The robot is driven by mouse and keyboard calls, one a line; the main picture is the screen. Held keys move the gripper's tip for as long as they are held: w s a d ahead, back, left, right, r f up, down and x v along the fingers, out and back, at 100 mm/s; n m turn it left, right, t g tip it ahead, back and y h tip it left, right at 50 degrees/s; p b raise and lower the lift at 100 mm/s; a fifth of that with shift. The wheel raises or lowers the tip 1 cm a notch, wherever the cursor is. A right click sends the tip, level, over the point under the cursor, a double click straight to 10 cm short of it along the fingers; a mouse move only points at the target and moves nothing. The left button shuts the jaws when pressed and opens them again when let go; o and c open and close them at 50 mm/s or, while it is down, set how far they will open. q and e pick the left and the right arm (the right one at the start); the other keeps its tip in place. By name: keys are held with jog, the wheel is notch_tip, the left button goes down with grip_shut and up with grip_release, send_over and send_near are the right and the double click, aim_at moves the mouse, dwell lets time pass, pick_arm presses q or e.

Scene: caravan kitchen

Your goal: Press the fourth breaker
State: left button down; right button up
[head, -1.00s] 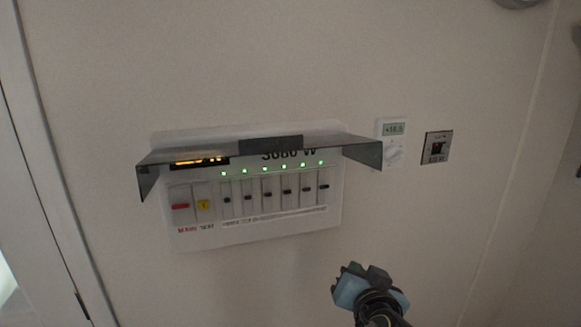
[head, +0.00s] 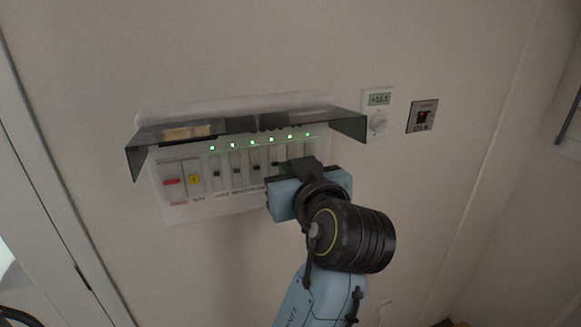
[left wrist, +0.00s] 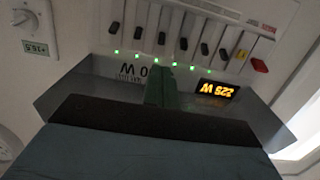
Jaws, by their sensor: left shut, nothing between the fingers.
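The white breaker panel (head: 225,207) is on the wall under an open tinted cover. It has a red main switch (head: 173,182), a yellow test switch (head: 194,180) and a row of breakers with dark levers. The fourth breaker (head: 275,163) shows just left of my left gripper (head: 300,166) in the head view; the breakers further right are partly hidden. In the left wrist view, seen upside down, the fourth breaker (left wrist: 161,38) lies beyond the shut fingertips (left wrist: 160,78). The gripper is empty. Contact with the breaker cannot be told. My right gripper is out of view.
The tinted cover (head: 150,150) juts out above the breakers, close to my gripper. Green lights are lit over the breakers. An orange display (left wrist: 217,89) reads 225 W.

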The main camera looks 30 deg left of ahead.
aim_at(273, 153)
pick_arm(q)
jog(key=p+x, duration=0.1)
jog(key=x, duration=0.6)
jog(key=shift+p, duration=0.3)
jog(key=shift+w, duration=0.1)
